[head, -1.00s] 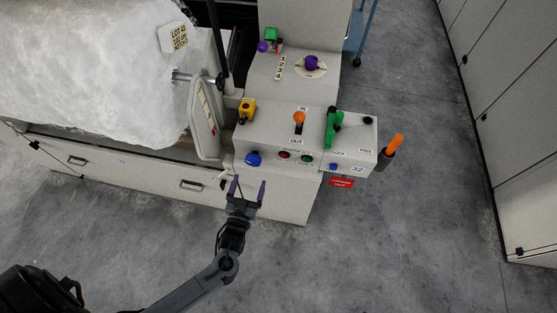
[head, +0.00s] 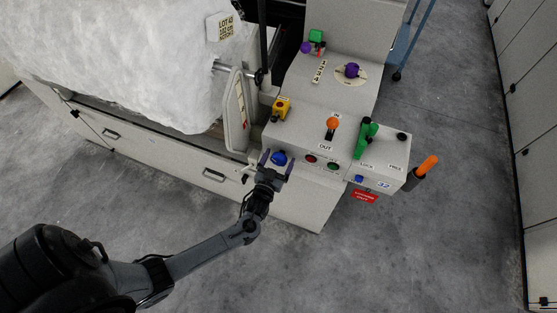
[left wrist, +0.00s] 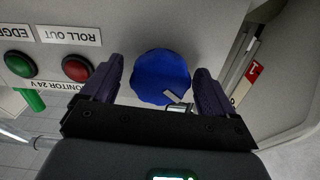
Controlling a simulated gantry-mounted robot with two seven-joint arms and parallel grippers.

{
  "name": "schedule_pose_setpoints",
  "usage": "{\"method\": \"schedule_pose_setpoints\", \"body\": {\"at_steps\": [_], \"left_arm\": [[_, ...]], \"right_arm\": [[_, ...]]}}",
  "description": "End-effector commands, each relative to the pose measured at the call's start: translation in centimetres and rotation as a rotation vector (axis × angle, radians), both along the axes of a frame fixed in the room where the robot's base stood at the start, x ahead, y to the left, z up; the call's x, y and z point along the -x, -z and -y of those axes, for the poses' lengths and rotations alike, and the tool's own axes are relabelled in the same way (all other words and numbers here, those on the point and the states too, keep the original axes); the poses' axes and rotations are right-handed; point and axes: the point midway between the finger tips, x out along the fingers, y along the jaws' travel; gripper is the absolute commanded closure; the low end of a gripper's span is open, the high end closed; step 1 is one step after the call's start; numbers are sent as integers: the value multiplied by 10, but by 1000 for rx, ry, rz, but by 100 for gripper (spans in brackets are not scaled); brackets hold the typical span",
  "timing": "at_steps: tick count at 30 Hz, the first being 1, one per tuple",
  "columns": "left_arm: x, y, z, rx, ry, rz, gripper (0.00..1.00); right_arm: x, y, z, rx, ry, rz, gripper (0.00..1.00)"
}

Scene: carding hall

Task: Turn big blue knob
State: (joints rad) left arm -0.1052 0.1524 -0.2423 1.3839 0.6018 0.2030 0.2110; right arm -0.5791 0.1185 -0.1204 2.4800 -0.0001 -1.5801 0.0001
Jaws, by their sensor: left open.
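The big blue knob (head: 279,158) sits on the front face of the light grey control panel, at its left end. In the left wrist view the knob (left wrist: 160,77) is round with a scalloped rim and lies between the two fingers. My left gripper (head: 277,163) is open, with one finger on each side of the knob. In the left wrist view a gap shows between the knob and each finger of the gripper (left wrist: 156,85). A small pale pointer (left wrist: 173,97) shows at the knob's lower edge. My right gripper is not in view.
Red (head: 311,159) and green (head: 333,166) buttons sit right of the knob. A hinged plate (head: 238,112) stands close left. Open floor lies in front.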

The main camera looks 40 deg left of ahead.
Motion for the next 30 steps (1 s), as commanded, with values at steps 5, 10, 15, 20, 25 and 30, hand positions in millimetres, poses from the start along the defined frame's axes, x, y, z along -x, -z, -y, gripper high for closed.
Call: {"method": "schedule_pose_setpoints", "body": {"at_steps": [5,10,15,20,25,30], "left_arm": [[-1,0,0,0,0,0,12],[-1,0,0,0,0,0,24],[-1,0,0,0,0,0,50],[-1,0,0,0,0,0,65],[-1,-1,0,-17,0,-6,66],[-1,-1,0,-35,0,-11,66]], "right_arm": [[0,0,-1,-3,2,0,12],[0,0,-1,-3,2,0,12],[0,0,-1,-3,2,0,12],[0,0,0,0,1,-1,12],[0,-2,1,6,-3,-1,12],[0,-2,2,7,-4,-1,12]]}}
